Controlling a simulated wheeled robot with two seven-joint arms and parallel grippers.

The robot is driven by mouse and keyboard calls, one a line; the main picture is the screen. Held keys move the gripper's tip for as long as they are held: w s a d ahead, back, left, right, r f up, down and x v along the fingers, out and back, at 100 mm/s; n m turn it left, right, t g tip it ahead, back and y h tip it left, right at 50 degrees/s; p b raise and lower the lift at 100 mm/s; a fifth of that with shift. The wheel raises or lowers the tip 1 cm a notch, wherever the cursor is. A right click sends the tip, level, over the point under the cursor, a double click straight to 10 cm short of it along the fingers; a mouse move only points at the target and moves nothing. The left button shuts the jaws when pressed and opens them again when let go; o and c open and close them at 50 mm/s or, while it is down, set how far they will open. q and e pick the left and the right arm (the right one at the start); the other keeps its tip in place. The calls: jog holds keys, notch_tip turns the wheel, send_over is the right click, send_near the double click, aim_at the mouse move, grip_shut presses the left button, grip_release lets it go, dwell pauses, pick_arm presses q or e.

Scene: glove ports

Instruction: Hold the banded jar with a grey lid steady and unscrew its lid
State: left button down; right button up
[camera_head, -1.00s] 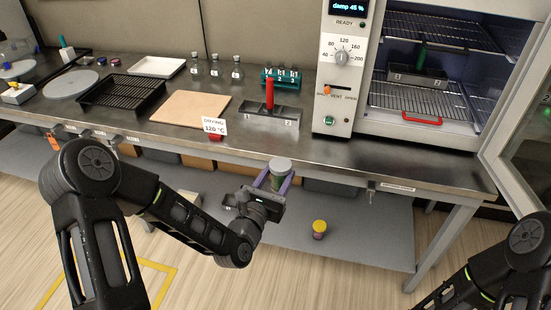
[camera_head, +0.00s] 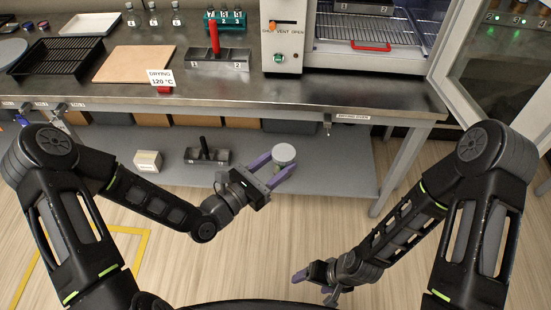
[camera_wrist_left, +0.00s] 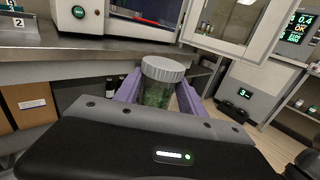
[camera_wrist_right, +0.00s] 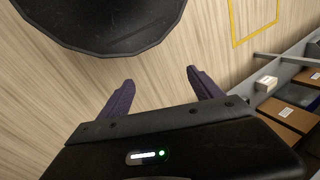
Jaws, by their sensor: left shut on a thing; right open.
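The jar has a grey lid (camera_head: 284,153). In the left wrist view its ribbed grey lid (camera_wrist_left: 163,68) is on top of a clear body with green contents (camera_wrist_left: 157,94); I cannot make out a band. My left gripper (camera_head: 275,166) is shut on the jar, with its purple fingers on either side of the body below the lid. It holds the jar roughly upright, in front of the bench. My right gripper (camera_head: 312,281) is low at the bottom middle, well below the jar. It is open and empty in the right wrist view (camera_wrist_right: 156,84).
The steel bench (camera_head: 240,92) runs across the back, with a board (camera_head: 135,63), a numbered tray (camera_head: 217,61) and an oven (camera_head: 288,38) on it. Below is a grey shelf (camera_head: 330,190) with a small box (camera_head: 148,161) and a black-handled tray (camera_head: 207,155). Floor before it is free.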

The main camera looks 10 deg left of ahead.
jog(key=shift+c, duration=0.3)
jog(key=w+a+r+n+t, duration=0.1)
jog(key=w+r, duration=0.4)
jog(key=w, duration=0.7)
jog(key=w+a+r+n+t, duration=0.1)
jog(key=w+r, duration=0.5)
jog(key=w, duration=0.7)
jog(key=w+a+r+m+g+h, duration=0.1)
jog(key=w+a+r+m+h, duration=0.1)
jog(key=r+m, duration=0.65)
jog(key=w+a+r+m+h, duration=0.1)
jog(key=w+a+r+m, duration=0.15)
jog(key=r+m, duration=0.6)
jog(key=s+a+r+m, duration=0.1)
jog(key=r, duration=0.1)
jog(key=s+a+r+m+g, duration=0.1)
jog(key=s+r, duration=0.1)
jog(key=r, duration=0.1)
jog(key=s+a+r+m+h, duration=0.1)
jog(key=s+r+m, duration=0.1)
jog(key=r, duration=0.1)
jog(key=shift+a+g, duration=0.3)
jog(key=shift+s+a+r+m, duration=0.2)
jog(key=shift+s+r+m, duration=0.2)
jog(key=shift+m, duration=0.3)
jog(key=shift+f, duration=0.2)
